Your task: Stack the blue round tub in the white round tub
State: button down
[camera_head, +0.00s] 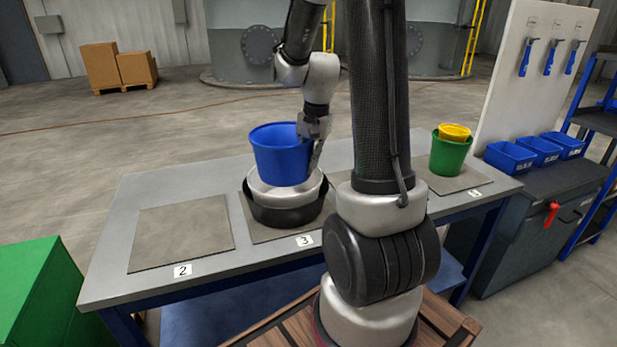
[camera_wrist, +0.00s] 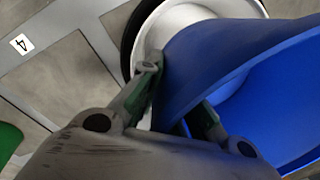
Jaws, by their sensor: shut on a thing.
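The blue round tub (camera_head: 280,160) is upright over the white round tub (camera_head: 262,191) at mat 3. Its lower end overlaps the white tub's opening; I cannot tell whether it touches. The white tub sits inside a wider black tub (camera_head: 285,215). My gripper (camera_head: 316,158) is shut on the blue tub's wall at its right side. In the wrist view the blue tub (camera_wrist: 215,60) has its wall between the two fingers, and the white tub (camera_wrist: 185,18) shows behind it. The blue tub hides most of the white tub's inside.
An empty mat (camera_head: 182,232) marked 2 lies on the table at left. A green tub (camera_head: 448,155) with a yellow tub (camera_head: 455,132) in it stands at right. Blue bins (camera_head: 511,157) and a tool board (camera_head: 537,75) are beyond. My arm hides part of the table's middle.

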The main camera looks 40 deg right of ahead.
jog(key=shift+f, duration=1.95)
jog(key=shift+f, duration=0.15)
jog(key=shift+f, duration=0.35)
jog(key=shift+f, duration=0.1)
jog(key=c, duration=1.6)
grip_release()
jog(key=shift+c, duration=0.2)
